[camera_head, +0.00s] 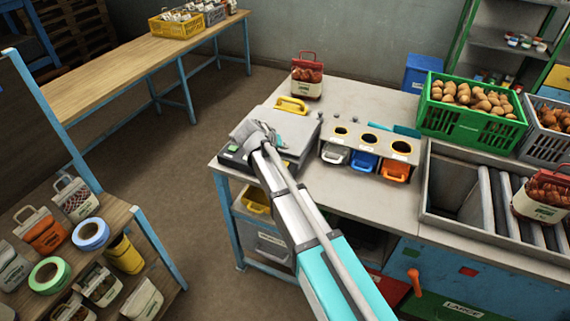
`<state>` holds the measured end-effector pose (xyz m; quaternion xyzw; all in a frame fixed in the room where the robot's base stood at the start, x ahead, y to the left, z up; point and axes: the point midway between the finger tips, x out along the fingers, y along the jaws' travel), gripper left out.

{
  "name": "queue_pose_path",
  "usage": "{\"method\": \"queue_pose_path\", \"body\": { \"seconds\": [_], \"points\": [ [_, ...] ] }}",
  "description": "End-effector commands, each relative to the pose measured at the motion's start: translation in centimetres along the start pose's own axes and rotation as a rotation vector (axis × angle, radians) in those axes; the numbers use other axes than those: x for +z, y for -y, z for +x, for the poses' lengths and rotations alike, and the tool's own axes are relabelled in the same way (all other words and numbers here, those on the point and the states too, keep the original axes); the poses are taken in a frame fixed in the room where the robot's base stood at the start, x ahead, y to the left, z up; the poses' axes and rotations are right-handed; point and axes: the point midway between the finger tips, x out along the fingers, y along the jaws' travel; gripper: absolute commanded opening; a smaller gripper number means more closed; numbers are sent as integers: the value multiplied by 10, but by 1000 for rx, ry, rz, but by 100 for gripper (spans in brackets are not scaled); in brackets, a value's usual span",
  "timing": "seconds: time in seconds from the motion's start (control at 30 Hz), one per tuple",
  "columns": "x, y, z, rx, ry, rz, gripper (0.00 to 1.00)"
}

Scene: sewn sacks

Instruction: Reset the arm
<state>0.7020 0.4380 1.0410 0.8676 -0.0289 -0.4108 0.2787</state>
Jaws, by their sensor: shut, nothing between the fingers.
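My arm reaches from the bottom right up over the grey worktable (335,205). My gripper (270,130) is at its far end, above the flat grey scale-like device (293,150) on the table's left part. The gripper looks shut and I see nothing held in it. The arm and wrist hide part of the device. A yellow handle-shaped thing (292,105) lies just behind the gripper. A sack with a red handle (307,77) stands upright at the table's back edge, apart from the gripper.
Right of the gripper is a stand with several round holes (370,140) and coloured bins below. A green crate of potatoes (470,105) and a roller bed with a sack (540,195) are farther right. Left are a shelf with sacks and tape rolls (90,233) and a wooden table (130,65).

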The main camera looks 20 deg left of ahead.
Motion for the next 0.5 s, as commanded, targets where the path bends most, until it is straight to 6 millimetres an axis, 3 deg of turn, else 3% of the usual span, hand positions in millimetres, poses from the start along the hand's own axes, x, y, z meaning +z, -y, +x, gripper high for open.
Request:
{"method": "queue_pose_path", "body": {
  "seconds": [0.5],
  "points": [
    [4,-7,3,-1,12,4,0]
  ]
}}
